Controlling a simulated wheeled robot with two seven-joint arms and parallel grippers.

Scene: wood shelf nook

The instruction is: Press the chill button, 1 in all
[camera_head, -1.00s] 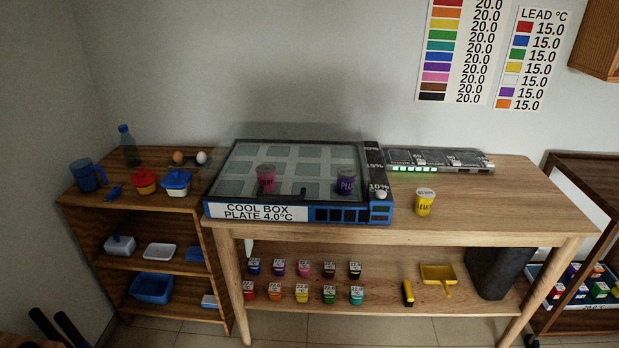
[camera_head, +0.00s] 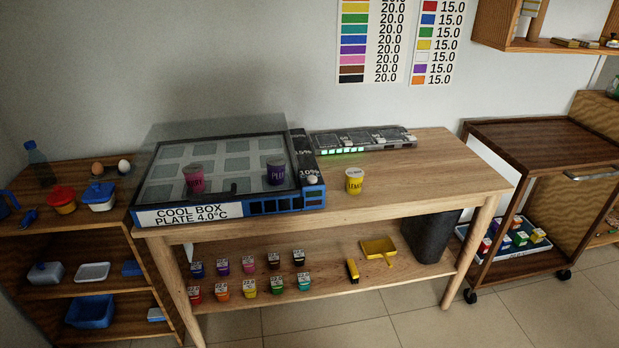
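The cool box (camera_head: 160,217) stands on the left part of the wooden table, labelled "COOL BOX PLATE 4.0°C". Its transparent lid is over a plate of pale squares, and a pink cup (camera_head: 194,180) and a purple cup (camera_head: 276,173) show there. A dark panel (camera_head: 301,150) with percent marks runs along its right side. A small round white knob or button (camera_head: 312,180) sits at that panel's front end; I cannot read a chill label on it. Neither of my grippers is in view.
A yellow cup (camera_head: 354,181) stands right of the box. A grey device with a green-lit strip (camera_head: 345,151) lies at the table's back. The table's right part is clear. A shelf (camera_head: 75,255) stands left, a dark cart (camera_head: 545,140) right.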

